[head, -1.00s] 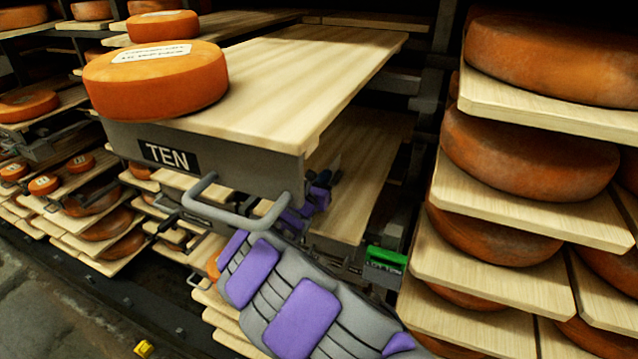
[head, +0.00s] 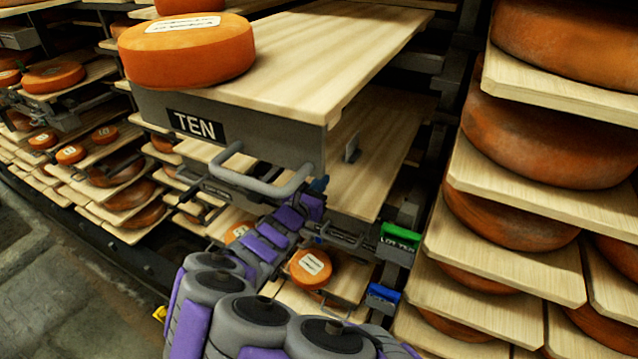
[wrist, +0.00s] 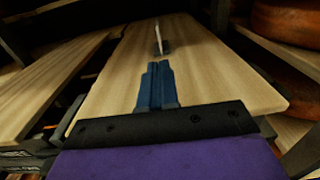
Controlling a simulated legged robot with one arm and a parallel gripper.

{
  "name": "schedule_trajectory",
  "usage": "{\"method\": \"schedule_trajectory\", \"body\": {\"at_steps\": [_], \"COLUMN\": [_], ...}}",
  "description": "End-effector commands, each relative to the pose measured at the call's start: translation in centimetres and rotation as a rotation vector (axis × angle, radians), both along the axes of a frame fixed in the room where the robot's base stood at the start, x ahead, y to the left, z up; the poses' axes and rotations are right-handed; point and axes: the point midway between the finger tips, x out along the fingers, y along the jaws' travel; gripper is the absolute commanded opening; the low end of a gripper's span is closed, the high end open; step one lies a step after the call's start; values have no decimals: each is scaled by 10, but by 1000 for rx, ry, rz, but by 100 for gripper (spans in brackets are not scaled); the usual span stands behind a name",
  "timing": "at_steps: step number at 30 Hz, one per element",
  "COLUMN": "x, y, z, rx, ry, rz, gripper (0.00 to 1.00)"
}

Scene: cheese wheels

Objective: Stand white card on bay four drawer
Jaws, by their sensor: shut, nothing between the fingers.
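A small card (head: 352,148), greyish in the head view, stands upright on the pale wooden board (head: 385,165) of the drawer below the one marked TEN. My gripper (head: 319,184) is at the front of this board, partly hidden behind the TEN drawer's handle. In the wrist view its blue fingers (wrist: 156,70) are together and empty, short of the card. I cannot read this drawer's bay label.
The TEN drawer (head: 190,122) juts out above, with an orange wheel (head: 190,52) on top and a handle (head: 245,180) close to my arm. A green lot tag (head: 400,236) and blue tag (head: 383,293) hang right. Wheel-laden shelves (head: 520,215) stand right.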

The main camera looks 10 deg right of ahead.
Motion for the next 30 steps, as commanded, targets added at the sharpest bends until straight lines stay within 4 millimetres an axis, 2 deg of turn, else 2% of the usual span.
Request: {"method": "schedule_trajectory", "body": {"at_steps": [5,11,20,30], "x": [-2,4,37,85], "y": [6,1,-28,-58], "z": [3,-2,-3,-1], "rx": [-5,-1,3,2], "ry": [1,1,2,-1], "rz": [2,0,-3,-2], "gripper": [0,0,0,0]}}
